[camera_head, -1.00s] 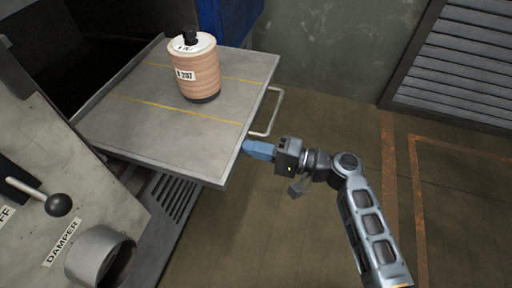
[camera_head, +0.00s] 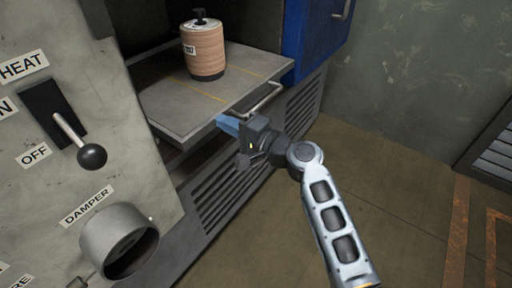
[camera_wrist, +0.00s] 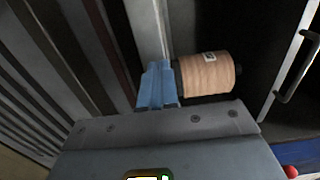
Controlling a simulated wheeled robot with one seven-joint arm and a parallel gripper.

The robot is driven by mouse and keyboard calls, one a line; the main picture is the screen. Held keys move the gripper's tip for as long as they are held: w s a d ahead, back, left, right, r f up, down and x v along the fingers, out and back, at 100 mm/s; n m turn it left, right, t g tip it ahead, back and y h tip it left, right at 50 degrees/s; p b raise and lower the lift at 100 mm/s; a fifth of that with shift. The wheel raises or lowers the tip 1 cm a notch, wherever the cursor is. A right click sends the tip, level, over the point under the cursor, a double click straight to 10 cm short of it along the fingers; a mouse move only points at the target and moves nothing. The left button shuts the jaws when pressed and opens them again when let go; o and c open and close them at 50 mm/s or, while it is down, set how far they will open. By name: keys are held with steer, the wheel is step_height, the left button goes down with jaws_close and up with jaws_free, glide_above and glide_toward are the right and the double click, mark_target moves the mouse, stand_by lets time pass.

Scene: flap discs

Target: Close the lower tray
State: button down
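The lower tray (camera_head: 190,105) is a flat grey plate with yellow lines, standing partly out of the cabinet. A metal bar handle (camera_head: 262,101) is on its front edge. A tan ribbed stack of discs (camera_head: 204,50) with a black knob stands upright on the tray; it lies sideways in the wrist view (camera_wrist: 207,75). My gripper (camera_head: 227,124) has blue fingers at the tray's front edge, left of the handle. In the wrist view the fingers (camera_wrist: 158,85) look closed together with nothing between them. I cannot tell if they touch the edge.
A blue door (camera_head: 306,38) with a handle is open at the right of the opening. A lever (camera_head: 90,155) and a round damper pipe (camera_head: 120,240) stick out of the panel at left. Vent slats (camera_head: 235,185) lie below the tray. The floor (camera_head: 390,200) at right is clear.

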mark_target(183, 100)
steer(key=b+x, duration=0.8)
steer(key=x, duration=0.6)
steer(key=shift+w+a+f, duration=0.1)
steer(key=shift+f, duration=0.1)
steer(key=shift+w+a+b, duration=0.15)
steer(key=shift+a+b, duration=0.15)
steer(key=shift+b, duration=0.15)
steer(key=shift+w+a+r, duration=0.1)
steer(key=shift+r, duration=0.25)
steer(key=shift+a+r, duration=0.1)
